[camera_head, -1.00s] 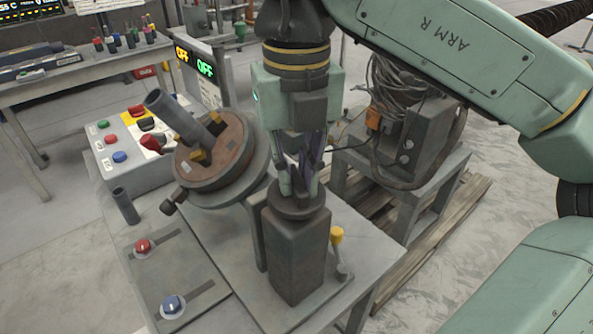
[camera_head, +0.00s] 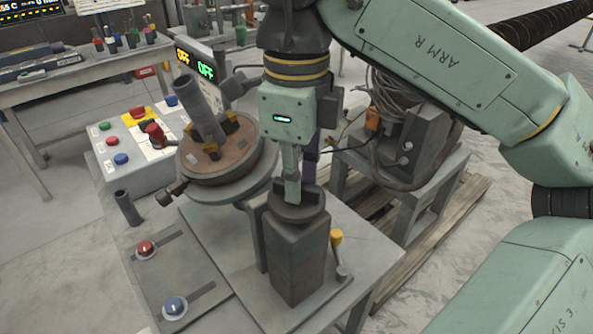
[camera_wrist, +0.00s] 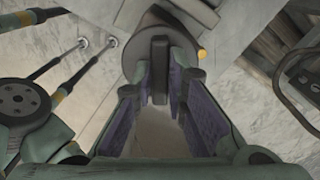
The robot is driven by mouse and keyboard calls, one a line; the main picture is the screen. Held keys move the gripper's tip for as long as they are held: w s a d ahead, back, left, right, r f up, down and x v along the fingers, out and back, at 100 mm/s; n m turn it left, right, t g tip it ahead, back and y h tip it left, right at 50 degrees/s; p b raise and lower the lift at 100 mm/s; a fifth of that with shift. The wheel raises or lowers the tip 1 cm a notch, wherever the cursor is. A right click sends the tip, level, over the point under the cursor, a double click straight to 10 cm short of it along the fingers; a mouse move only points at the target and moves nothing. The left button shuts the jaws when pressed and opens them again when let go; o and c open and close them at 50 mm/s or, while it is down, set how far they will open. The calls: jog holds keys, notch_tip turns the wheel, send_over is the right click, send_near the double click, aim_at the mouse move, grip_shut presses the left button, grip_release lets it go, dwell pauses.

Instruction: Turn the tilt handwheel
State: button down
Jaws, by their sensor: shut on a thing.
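The tilt handwheel (camera_head: 309,213) is a dark round disc with an upright bar across it, on top of a dark square post (camera_head: 298,262). In the wrist view the handwheel's bar (camera_wrist: 160,62) stands between my purple-padded fingers. My gripper (camera_head: 299,193) points down and is shut on this bar; one finger hides part of it in the head view. Behind and left, the round tilting plate (camera_head: 208,168) carries a grey tube (camera_head: 197,105) held by yellow-marked clamps. The plate leans only slightly.
A button box (camera_head: 126,157) stands left of the plate. A yellow-topped lever (camera_head: 336,238) is close right of the post. A cable-laden machine (camera_head: 408,140) stands behind right.

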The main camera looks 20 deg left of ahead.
jog(key=n+p, duration=0.1)
jog(key=n, duration=0.4)
jog(key=shift+r+n, duration=0.1)
jog(key=shift+n, duration=0.2)
jog(key=n, duration=0.5)
jog(key=shift+n, duration=0.4)
jog(key=c, duration=1.6)
grip_release()
jog(key=shift+r, duration=3.7)
